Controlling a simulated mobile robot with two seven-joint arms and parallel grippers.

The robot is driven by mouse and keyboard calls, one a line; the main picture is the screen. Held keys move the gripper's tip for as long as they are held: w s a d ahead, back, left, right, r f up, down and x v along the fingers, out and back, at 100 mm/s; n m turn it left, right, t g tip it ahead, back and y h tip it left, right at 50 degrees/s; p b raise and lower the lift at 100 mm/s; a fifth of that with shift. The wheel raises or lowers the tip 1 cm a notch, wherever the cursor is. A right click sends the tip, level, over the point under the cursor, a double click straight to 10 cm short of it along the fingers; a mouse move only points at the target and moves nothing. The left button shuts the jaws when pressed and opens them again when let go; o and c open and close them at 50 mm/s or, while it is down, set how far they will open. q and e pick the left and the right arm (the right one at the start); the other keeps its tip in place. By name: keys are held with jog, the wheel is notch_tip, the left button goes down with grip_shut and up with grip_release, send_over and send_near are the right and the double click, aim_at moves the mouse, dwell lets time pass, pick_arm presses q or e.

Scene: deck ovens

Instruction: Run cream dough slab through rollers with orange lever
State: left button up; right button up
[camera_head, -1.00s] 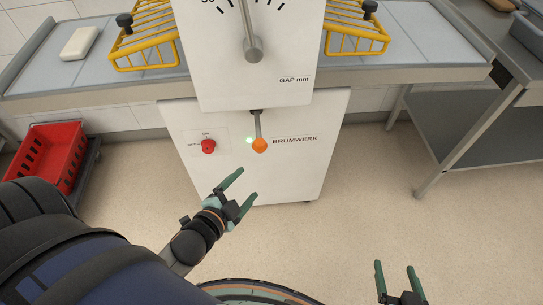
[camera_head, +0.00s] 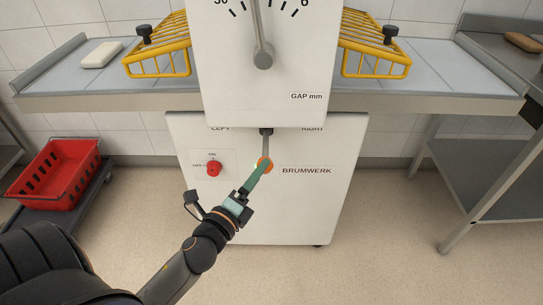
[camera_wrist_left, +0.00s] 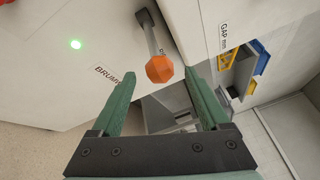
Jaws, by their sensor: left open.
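The cream dough slab (camera_head: 101,54) lies flat on the left belt table of the sheeter. The orange lever knob (camera_head: 265,165) hangs on a metal rod (camera_head: 266,145) below the gap dial, between the LEFT and RIGHT labels. My left gripper (camera_head: 262,172) is at the knob in the head view and partly covers it. In the left wrist view the orange knob (camera_wrist_left: 159,69) is between and just beyond the tips of the open green fingers (camera_wrist_left: 165,85). I cannot tell whether a finger touches it. The rollers are hidden behind the white housing (camera_head: 262,95). My right gripper is out of view.
Yellow wire guards (camera_head: 160,60) flank the housing.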

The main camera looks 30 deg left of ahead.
aim_at(266, 146)
pick_arm(q)
jog(key=w, duration=0.7)
jog(key=shift+w+a, duration=0.15)
jog(key=shift+a, duration=0.1)
jog(key=shift+c, duration=0.3)
grip_shut()
dwell(0.9)
